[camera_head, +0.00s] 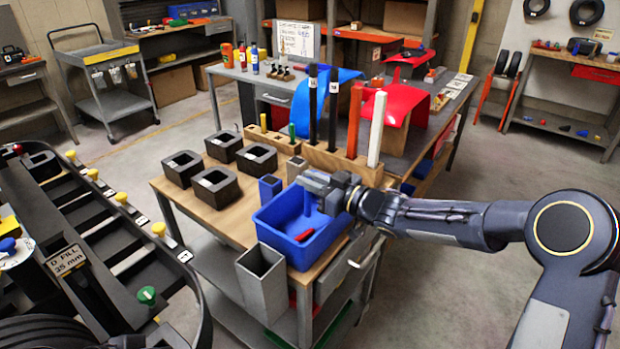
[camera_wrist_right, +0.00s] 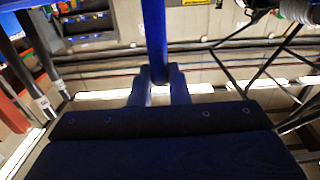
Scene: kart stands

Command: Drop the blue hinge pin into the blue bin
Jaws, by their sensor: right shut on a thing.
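The blue bin (camera_head: 272,238) stands at the front right of the wooden-topped table. A red piece (camera_head: 304,235) lies on its floor. My right gripper (camera_head: 312,184) is over the back part of the bin, its arm coming in from the right. It is shut on the blue hinge pin (camera_head: 307,204), which points down toward the bin and is hard to tell from the blue behind it. In the right wrist view the pin (camera_wrist_right: 155,38) stands out between the two fingertips (camera_wrist_right: 158,88). My left gripper does not show.
A grey square tube (camera_head: 262,283) stands in front of the bin, and a small blue tube (camera_head: 270,188) behind it. Several black square holders (camera_head: 213,184) stand to the left. A wooden rack (camera_head: 345,165) with tall black, red and white bars stands close behind my gripper.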

